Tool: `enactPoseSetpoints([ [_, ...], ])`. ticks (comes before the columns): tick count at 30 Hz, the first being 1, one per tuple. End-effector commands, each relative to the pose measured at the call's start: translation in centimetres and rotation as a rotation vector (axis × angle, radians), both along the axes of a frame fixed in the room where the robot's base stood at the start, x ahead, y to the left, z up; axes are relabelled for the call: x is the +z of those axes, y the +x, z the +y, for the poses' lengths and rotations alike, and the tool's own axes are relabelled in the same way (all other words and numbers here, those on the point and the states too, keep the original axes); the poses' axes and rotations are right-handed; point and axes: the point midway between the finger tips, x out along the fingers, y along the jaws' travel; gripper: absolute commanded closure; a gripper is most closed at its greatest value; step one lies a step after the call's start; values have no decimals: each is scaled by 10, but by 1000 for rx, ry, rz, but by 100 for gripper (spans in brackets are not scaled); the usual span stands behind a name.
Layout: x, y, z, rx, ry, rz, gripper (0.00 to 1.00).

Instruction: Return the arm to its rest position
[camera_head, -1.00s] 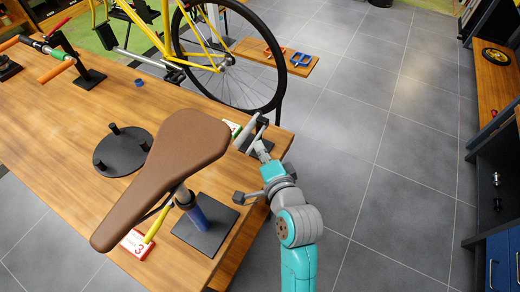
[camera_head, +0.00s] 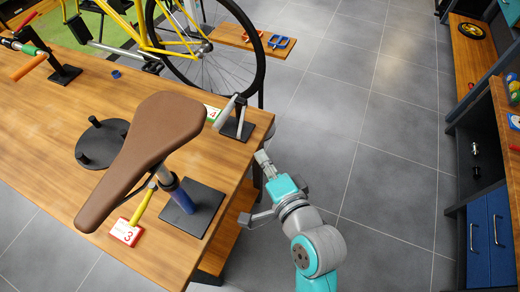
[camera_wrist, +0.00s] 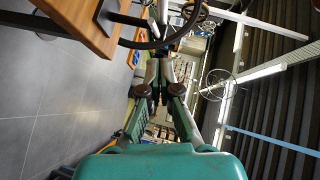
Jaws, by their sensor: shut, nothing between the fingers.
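My gripper (camera_head: 263,160) is off the right edge of the wooden table, over the grey floor, in the head view. It is shut and empty. My teal and grey arm comes up from the bottom of that view. In the wrist view my gripper (camera_wrist: 156,90) points ahead past the table's edge, with its fingers together and nothing between them. The grey upright tool (camera_head: 228,112) on a black base stands at the table corner, apart from my gripper.
The wooden table (camera_head: 40,150) holds a brown saddle (camera_head: 150,145) on a stand, a black round plate (camera_head: 98,150) and a numbered card (camera_head: 126,232). A yellow bicycle (camera_head: 165,45) stands behind. Shelves and blue drawers (camera_head: 490,240) line the right. Floor between is clear.

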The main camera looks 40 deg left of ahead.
Motion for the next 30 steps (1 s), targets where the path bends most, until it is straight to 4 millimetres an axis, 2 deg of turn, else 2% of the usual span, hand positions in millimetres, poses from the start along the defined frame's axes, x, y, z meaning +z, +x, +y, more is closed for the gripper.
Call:
enactPoseSetpoints([
  [20, -3, 0, -5, -10, -5, -4, 100],
  [23, -16, 2, -22, -48, -25, -23, 100],
  [25, -29, 5, -42, -93, -51, -48, 100],
  [30, -67, 2, -108, -230, -151, -136, 100],
])
